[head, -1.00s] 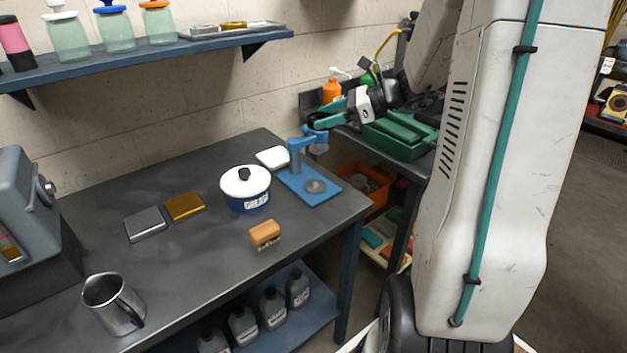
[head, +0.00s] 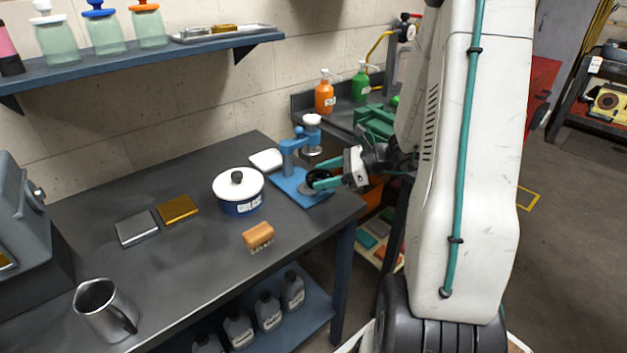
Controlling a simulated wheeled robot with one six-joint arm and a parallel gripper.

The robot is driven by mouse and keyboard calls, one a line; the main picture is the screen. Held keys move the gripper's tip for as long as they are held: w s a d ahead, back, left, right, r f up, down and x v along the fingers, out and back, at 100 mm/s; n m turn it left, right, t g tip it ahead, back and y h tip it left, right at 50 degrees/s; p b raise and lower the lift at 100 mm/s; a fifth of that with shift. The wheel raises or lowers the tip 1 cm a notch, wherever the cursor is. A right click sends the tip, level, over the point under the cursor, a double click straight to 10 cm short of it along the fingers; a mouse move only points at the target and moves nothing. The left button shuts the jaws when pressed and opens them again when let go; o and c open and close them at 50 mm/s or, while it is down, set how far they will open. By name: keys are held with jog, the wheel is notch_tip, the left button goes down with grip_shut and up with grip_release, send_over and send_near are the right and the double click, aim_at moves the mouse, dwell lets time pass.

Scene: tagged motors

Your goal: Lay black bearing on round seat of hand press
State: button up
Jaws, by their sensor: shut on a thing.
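The hand press (head: 290,160) is blue, with a flat base plate and an upright arm carrying a pale ram, at the far right corner of the workbench. Its round grey seat (head: 307,189) sits on the base plate and is partly hidden. My gripper (head: 318,180) has teal fingers and reaches in from the right. It is shut on the black bearing (head: 317,174), a dark ring held close above the seat, below the ram. I cannot tell whether the bearing touches the seat.
A white and blue grease pot (head: 238,193) stands left of the press, and a white dish (head: 266,160) lies behind it. An orange brush (head: 258,236) lies near the front edge. Orange (head: 324,97) and green (head: 361,86) bottles stand on the back right bench.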

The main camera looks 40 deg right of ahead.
aim_at(315, 170)
jog(key=w, duration=0.3)
jog(key=shift+w+a+f, duration=0.15)
jog(key=shift+w, duration=0.2)
jog(key=f, duration=0.3)
jog(key=shift+w+f, duration=0.3)
jog(key=shift+w, duration=0.05)
jog(key=o, duration=1.2)
jog(key=shift+f, duration=0.1)
